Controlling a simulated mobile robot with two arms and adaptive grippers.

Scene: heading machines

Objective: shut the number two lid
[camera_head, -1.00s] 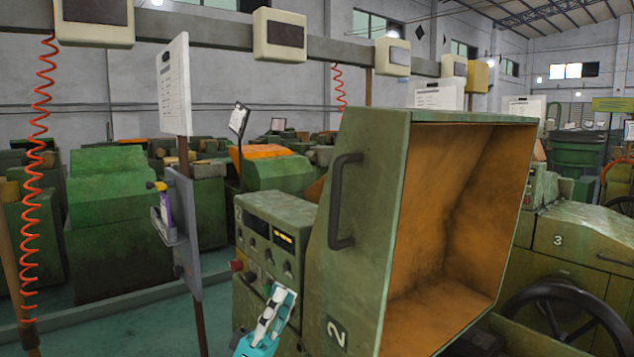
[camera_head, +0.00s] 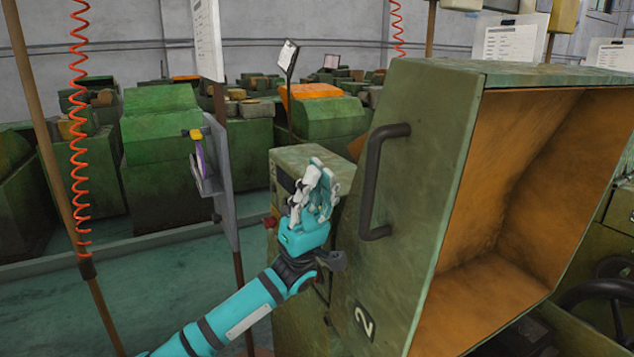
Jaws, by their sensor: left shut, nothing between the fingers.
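The number two lid (camera_head: 415,235) is a green box-shaped cover with an orange inside. It stands raised, with its open side facing right. A "2" is marked low on its near face. A dark bar handle (camera_head: 373,180) is fixed upright on that face. My left gripper (camera_head: 322,180) is shut and empty, pointing up, just left of the handle and apart from it in the picture. It covers part of the control panel (camera_head: 285,190) behind it. My right gripper is not in view.
A grey post-mounted panel (camera_head: 217,185) stands left of my left arm. A red coiled cable (camera_head: 80,130) hangs at the far left. A dark handwheel (camera_head: 605,290) is at the lower right. Green machines (camera_head: 165,150) fill the back, with open floor at the lower left.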

